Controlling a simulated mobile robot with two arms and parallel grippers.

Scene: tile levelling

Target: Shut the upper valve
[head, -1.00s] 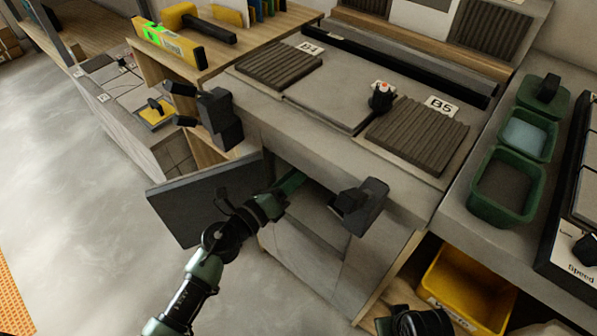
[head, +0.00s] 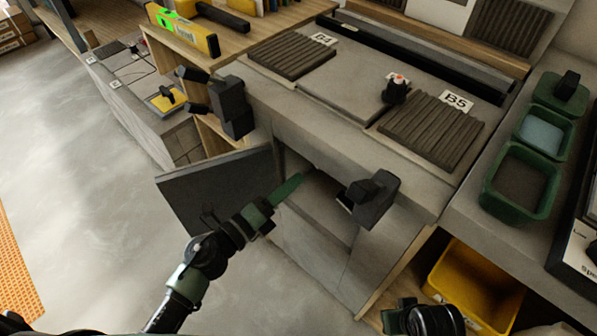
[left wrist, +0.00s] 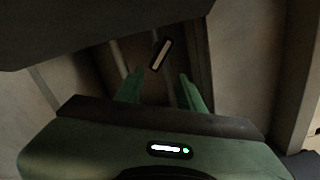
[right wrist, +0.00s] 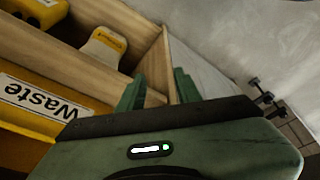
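My left gripper (head: 286,188) is at the mouth of the open cabinet under the worktop, beside the swung-out grey door (head: 215,190). In the left wrist view its green fingers (left wrist: 160,90) are apart with nothing between them. Beyond the fingertips, inside the dark cabinet, are pipe-like vertical bars (left wrist: 118,58) and a short slanted pale bar with a dark border (left wrist: 161,54). It may be a valve handle, but I cannot tell whether it is the upper valve. In the right wrist view my right gripper (right wrist: 158,90) is open and empty.
The worktop's front edge hangs over the cabinet, with dark clamp-like blocks (head: 368,198) (head: 230,107) on it. A yellow waste bin (head: 475,285) stands in a wooden bay at the right, near my right arm.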

